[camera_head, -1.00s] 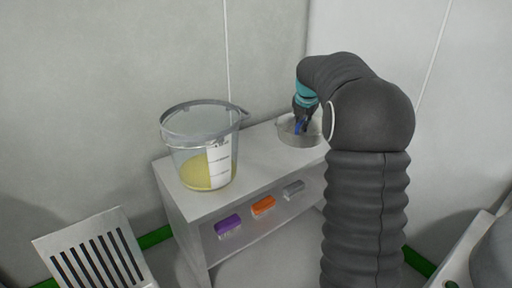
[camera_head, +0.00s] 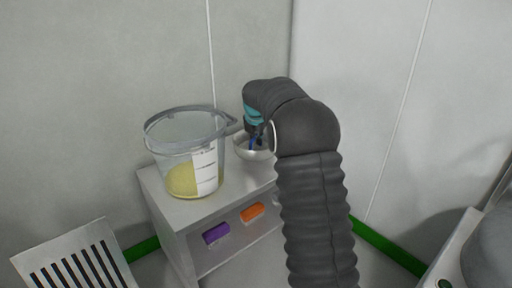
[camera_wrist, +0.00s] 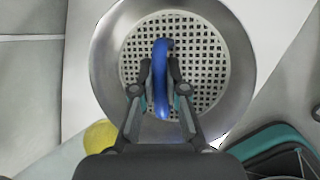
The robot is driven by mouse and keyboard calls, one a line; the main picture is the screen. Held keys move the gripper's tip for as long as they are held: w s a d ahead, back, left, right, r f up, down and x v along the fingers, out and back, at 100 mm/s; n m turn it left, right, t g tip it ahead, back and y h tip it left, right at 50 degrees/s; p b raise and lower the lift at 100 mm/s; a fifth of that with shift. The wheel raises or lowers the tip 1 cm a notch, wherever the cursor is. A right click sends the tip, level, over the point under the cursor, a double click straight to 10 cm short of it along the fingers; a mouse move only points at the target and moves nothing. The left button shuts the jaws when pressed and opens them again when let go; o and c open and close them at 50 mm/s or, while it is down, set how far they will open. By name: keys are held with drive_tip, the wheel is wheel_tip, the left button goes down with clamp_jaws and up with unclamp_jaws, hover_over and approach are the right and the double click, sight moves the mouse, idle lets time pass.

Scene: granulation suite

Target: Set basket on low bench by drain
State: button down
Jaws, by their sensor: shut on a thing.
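The basket is a round metal dish with a wide shiny rim (camera_wrist: 238,70), a perforated base and a blue handle (camera_wrist: 160,85). My gripper (camera_wrist: 160,88) is shut on the blue handle, with the basket beneath it in the wrist view. In the head view the basket (camera_head: 252,153) appears over the right part of a grey shelf unit (camera_head: 190,213), right of a clear bucket. My gripper (camera_head: 256,138) is above it, partly hidden by my arm. I cannot tell whether the basket touches the top. No drain is clearly identifiable.
The clear bucket (camera_head: 188,150) with yellow contents stands on the unit, close to the basket. Purple (camera_head: 216,234) and orange (camera_head: 252,212) blocks lie on its lower shelf. A slotted white panel (camera_head: 75,262) is at lower left. Walls close off the back and right.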

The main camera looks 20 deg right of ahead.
sight(256, 148)
drive_tip(key=shift+f+b, duration=0.4)
drive_tip(key=shift+f, duration=1.4)
drive_tip(key=shift+f, duration=0.1)
drive_tip(key=c, duration=1.2)
unclamp_jaws()
